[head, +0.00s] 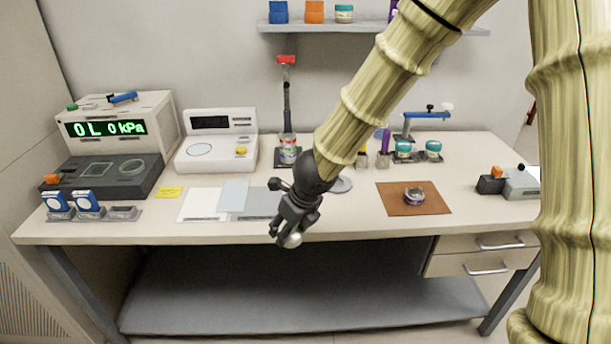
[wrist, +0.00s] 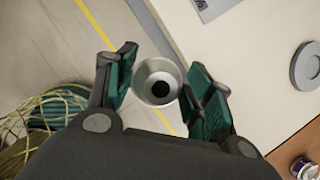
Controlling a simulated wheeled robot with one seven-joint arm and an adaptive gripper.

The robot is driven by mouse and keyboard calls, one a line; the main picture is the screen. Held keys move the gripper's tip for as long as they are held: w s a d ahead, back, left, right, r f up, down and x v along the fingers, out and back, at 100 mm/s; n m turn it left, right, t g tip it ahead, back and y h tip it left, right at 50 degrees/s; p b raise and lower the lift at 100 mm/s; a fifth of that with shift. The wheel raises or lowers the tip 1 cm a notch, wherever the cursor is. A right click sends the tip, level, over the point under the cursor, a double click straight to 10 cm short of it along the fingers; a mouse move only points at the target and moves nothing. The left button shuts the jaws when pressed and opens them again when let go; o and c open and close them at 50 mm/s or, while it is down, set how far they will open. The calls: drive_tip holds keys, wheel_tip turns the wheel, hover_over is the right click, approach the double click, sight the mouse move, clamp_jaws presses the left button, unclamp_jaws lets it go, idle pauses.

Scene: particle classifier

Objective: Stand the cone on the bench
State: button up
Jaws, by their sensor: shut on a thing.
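My gripper (head: 287,231) is shut on the cone (head: 291,240), a small silvery metal piece, at the bench's front edge in the head view. In the wrist view the cone (wrist: 157,82) sits between the two green-padded fingers, its round end with a dark central hole facing the camera. The floor shows behind it there, with the bench edge to its right. The bench (head: 350,215) has a pale top. In the head view the fingers hide part of the cone, and I cannot tell its exact tilt.
Flat sheets (head: 205,204) lie left of my gripper. A grey disc (head: 340,184) lies behind it. A brown mat (head: 428,206) with a small jar (head: 414,195) is to the right. A white scale (head: 217,155) stands at the back. Bare bench top shows between disc and mat.

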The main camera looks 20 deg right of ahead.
drive_tip(key=m, duration=0.1)
drive_tip(key=r+m+h+b, duration=0.1)
drive_tip(key=m, duration=0.1)
drive_tip(key=d+r+m+h, duration=0.1)
drive_tip(key=m, duration=0.1)
drive_tip(key=shift+s+b, duration=0.25)
drive_tip(key=shift+b, duration=0.05)
drive_tip(key=shift+w+d, duration=0.15)
drive_tip(key=shift+w, duration=0.1)
drive_tip(key=w+d+p, duration=0.1)
drive_tip(key=w, duration=0.4)
drive_tip(key=w+d+f+p, duration=0.1)
drive_tip(key=w+d+p, duration=0.1)
drive_tip(key=w, duration=0.2)
drive_tip(key=w+d+p, duration=0.1)
drive_tip(key=w, duration=0.4)
drive_tip(key=shift+w+d+f+p, duration=0.2)
drive_tip(key=shift+w+d+p, duration=0.1)
drive_tip(key=shift+d, duration=0.05)
drive_tip(key=shift+f, duration=1.75)
drive_tip(key=shift+f, duration=0.15)
drive_tip(key=o, duration=1.1)
drive_tip(key=shift+o, duration=0.2)
drive_tip(key=v, duration=1.2)
